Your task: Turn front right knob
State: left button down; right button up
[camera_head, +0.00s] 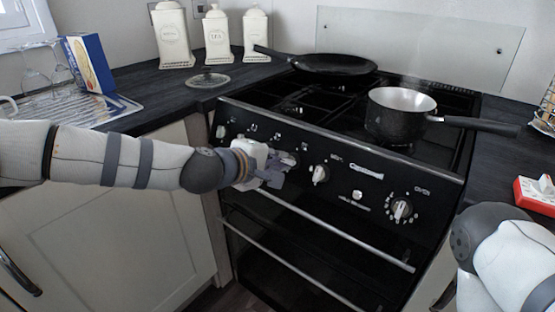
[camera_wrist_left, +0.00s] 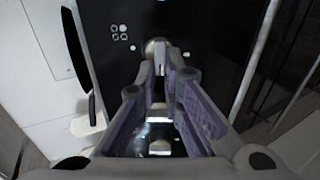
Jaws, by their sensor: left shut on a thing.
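The black stove has a front panel (camera_head: 365,188) with a row of pale knobs. My left gripper (camera_head: 280,170) is at the panel, left of the pale knob (camera_head: 320,174) near the middle. In the left wrist view its fingers (camera_wrist_left: 162,62) are closed around a rounded, light stove knob (camera_wrist_left: 155,46). A small burner symbol (camera_wrist_left: 119,32) shows on the panel beside that knob. In the head view the gripper mostly hides the held knob. Another large knob (camera_head: 401,209) sits at the panel's right. My right gripper is out of view.
A pot (camera_head: 388,122) stands on the hob with its handle toward the right. A frying pan (camera_head: 335,64) is at the back left. Oven handle bars (camera_head: 335,232) run below the panel. A red tray (camera_head: 535,198) lies on the right counter, near my right arm.

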pick_arm(q)
jog(key=shift+s+d+f, duration=0.1)
jog(key=c, duration=1.7)
grip_release()
jog(key=v, duration=1.2)
jog(key=s+a+f+m+g+y+p, duration=0.25)
jog(key=s+f+m+g, duration=0.45)
jog(key=s+f, duration=1.65)
jog(key=s+a+f+m+g+y, duration=0.1)
jog(key=s+a+g, duration=0.1)
jog(key=s+a, duration=0.2)
jog(key=s+a+f+m+g+y, duration=0.1)
jog(key=s+a, duration=0.3)
jog(key=s, duration=0.7)
jog(key=s+a+f+m+g+y, duration=0.1)
jog(key=s+a+f+g+y, duration=0.1)
jog(key=s, duration=0.5)
jog(key=shift+s+a+f+m+g+y+p, duration=0.1)
jog(key=shift+a+f+m+g+y+p, duration=0.1)
jog(key=shift+a+g, duration=0.3)
jog(key=shift+s+a+f+m+g+y+p, duration=0.1)
jog(key=shift+a+f+m+g, duration=0.1)
jog(key=shift+a, duration=0.5)
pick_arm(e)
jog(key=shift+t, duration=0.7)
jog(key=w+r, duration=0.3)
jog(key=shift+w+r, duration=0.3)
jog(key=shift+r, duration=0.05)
